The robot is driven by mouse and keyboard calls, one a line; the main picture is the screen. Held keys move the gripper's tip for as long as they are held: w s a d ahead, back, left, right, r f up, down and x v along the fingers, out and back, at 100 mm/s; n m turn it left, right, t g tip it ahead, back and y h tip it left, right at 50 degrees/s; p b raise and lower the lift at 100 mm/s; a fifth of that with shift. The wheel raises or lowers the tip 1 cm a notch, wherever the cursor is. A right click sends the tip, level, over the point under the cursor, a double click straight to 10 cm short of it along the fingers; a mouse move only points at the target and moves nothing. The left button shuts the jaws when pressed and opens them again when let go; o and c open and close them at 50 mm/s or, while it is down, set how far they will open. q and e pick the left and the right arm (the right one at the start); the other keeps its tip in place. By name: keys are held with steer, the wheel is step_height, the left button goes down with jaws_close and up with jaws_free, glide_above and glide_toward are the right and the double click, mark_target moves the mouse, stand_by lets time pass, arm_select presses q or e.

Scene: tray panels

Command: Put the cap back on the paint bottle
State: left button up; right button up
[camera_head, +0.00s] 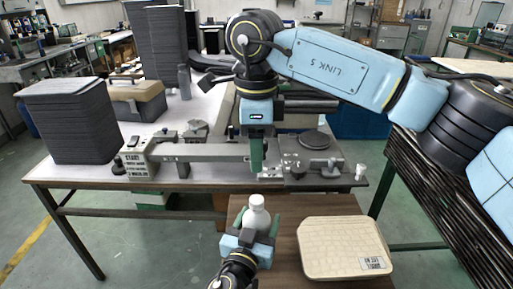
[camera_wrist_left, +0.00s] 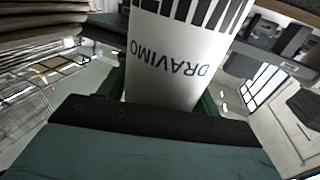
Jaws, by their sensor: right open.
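The white paint bottle (camera_head: 257,217) stands upright at the front of the bench, above or on the brown table. In the left wrist view the bottle (camera_wrist_left: 185,50) fills the middle, with dark lettering and stripes. My left gripper (camera_head: 257,226) has its green fingers on either side of the bottle and appears closed on it. A narrower white top shows on the bottle; I cannot tell whether it is a bare neck or a cap. A small white piece (camera_head: 360,171), possibly the cap, is at the bench's right front corner. My right gripper (camera_head: 257,158) points down above the bottle, open, with no object visible in it.
A cream textured panel (camera_head: 345,248) with a label lies on the brown table (camera_head: 300,205), right of the bottle. The bench behind holds a grey fixture (camera_head: 200,152), a dark round part (camera_head: 313,139), a toolbox (camera_head: 136,101) and stacked dark trays (camera_head: 70,120).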

arm_select(q)
steer(key=o, duration=0.3)
steer(key=shift+o, duration=0.2)
steer(key=b+v, duration=0.1)
steer(key=v, duration=1.2)
steer(key=shift+s+a, duration=0.15)
steer(key=shift+s, duration=0.05)
steer(key=shift+s, duration=0.1)
